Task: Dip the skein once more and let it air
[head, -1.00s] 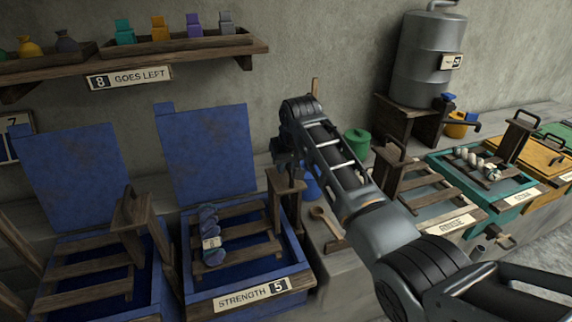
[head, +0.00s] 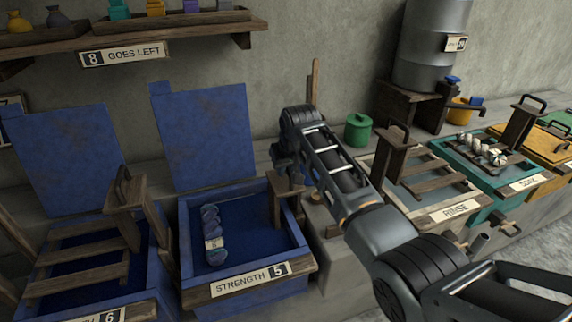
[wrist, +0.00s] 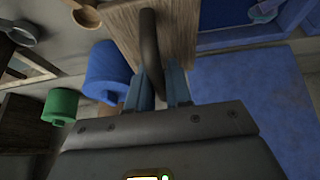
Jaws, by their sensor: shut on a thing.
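The blue skein (head: 212,240) with a pale tag lies in the dark blue dye of the vat labelled STRENGTH 5 (head: 186,284). The slats under it do not show; how deep it sits I cannot tell. The rack's wooden post (head: 289,203) stands at the vat's right side. In the wrist view my gripper (wrist: 164,82) is shut on the dark curved handle (wrist: 149,40) on top of this wooden post (wrist: 184,22). In the head view my arm partly hides the fingers. The vat's blue lid (head: 206,135) stands upright behind it.
Another blue vat, labelled 6 (head: 106,317), is close on the left with its slatted rack showing. The RINSE vat (head: 452,212), a teal vat (head: 497,206) with a pale skein and a yellow vat stand right. A green pot (head: 357,130) stands behind my arm.

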